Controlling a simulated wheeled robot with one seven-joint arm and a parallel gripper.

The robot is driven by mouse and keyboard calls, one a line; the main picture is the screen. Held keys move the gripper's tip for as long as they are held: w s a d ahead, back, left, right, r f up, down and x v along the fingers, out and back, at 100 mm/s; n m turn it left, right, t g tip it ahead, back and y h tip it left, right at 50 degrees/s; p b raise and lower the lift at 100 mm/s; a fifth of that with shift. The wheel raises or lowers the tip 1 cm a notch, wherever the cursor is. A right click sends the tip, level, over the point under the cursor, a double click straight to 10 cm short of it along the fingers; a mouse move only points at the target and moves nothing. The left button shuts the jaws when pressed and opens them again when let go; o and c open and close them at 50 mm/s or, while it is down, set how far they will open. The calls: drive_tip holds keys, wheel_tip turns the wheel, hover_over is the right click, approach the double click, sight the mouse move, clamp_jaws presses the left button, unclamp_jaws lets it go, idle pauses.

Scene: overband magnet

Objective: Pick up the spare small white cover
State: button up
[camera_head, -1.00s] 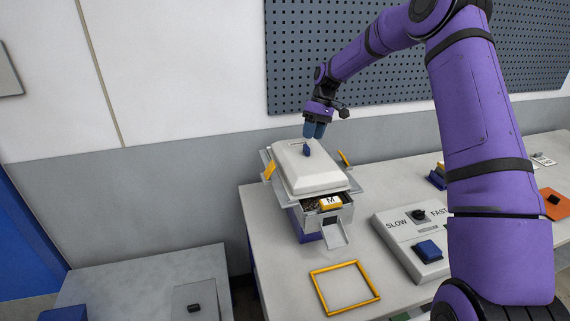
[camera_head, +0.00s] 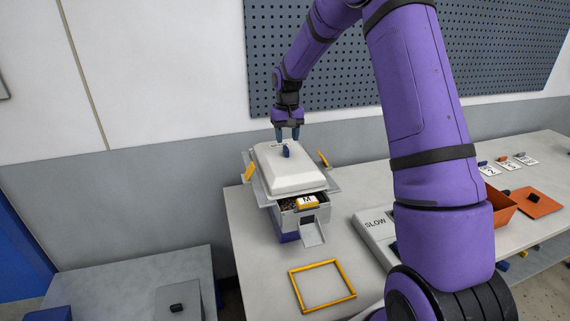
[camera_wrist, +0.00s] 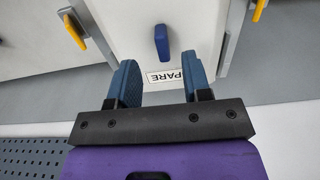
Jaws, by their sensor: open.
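The white cover (camera_head: 295,172) sits on top of a grey metal machine with a tray front. It has a small blue handle (camera_head: 287,151) on its top. In the wrist view the cover (camera_wrist: 125,30) fills the upper middle, with the blue handle (camera_wrist: 161,42) and a label whose visible letters read "PARE", partly hidden by a finger. My gripper (camera_head: 288,134) is above the cover's back part, pointing down, open and empty. In the wrist view its two blue fingers (camera_wrist: 163,85) are apart, with the handle ahead of the gap between them, not between the fingertips.
Yellow clips (camera_head: 323,159) flank the cover. A yellow block marked M (camera_head: 307,202) sits in the machine's front. A yellow frame (camera_head: 322,286) lies on the table in front. A SLOW control box (camera_head: 373,232) stands right, partly behind my arm. A pegboard wall (camera_head: 420,60) is behind.

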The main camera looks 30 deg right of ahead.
sight(286, 147)
drive_tip(key=shift+w+a+f, duration=0.1)
drive_tip(key=shift+w+f, duration=0.05)
drive_tip(key=shift+f, duration=1.2)
drive_tip(key=shift+w+f, duration=0.1)
drive_tip(key=shift+f, duration=1.2)
clamp_jaws()
